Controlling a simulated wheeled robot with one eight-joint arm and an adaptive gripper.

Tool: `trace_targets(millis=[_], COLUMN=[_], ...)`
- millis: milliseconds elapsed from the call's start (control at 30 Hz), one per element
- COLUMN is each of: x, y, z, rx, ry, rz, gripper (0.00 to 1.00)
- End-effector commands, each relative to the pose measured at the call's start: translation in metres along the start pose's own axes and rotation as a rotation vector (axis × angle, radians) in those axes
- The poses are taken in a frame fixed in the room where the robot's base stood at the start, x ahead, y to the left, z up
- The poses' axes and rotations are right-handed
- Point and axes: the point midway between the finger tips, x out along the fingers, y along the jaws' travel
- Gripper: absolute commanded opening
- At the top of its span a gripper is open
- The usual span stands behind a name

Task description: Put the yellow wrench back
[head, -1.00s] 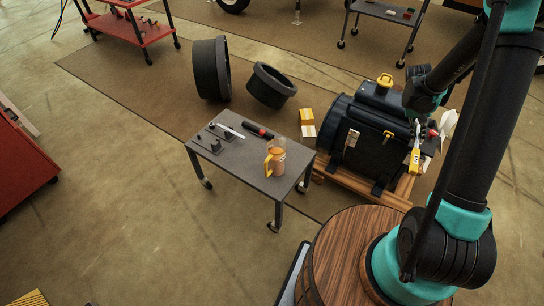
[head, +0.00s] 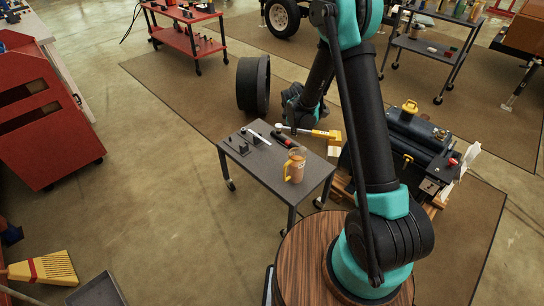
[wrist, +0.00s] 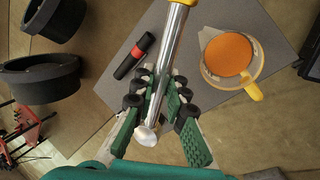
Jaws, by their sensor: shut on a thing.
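The yellow wrench (head: 328,134) has a yellow handle and a silver shaft. My gripper (head: 286,128) is shut on its silver part and holds it above the back right of the small grey table (head: 258,172). In the wrist view the silver shaft (wrist: 172,45) lies between the green-padded fingers of my gripper (wrist: 160,88), and its yellow part is cut off at the top edge. A black rack with a silver wrench (head: 259,137) stands on the table's left part.
The dark engine (head: 415,150) is at right. A black tyre (head: 252,85) stands behind the table.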

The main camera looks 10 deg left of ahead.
Motion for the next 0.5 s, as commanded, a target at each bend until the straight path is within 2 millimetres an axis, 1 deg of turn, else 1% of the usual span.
trace_targets(millis=[33,100,200,333,400,500], x=[0.004,0.007,0.011,0.013,0.014,0.019], y=[0.001,0.001,0.0,-0.001,-0.001,-0.004], z=[-0.018,-0.04,-0.067,-0.091,-0.099,-0.104], rx=[-0.095,-0.223,-0.377,-0.516,-0.56,-0.594], ry=[0.039,0.09,0.151,0.205,0.223,0.235], rz=[0.001,0.003,0.007,0.009,0.009,0.01], gripper=[0.0,0.0,0.0,0.0,0.0,0.0])
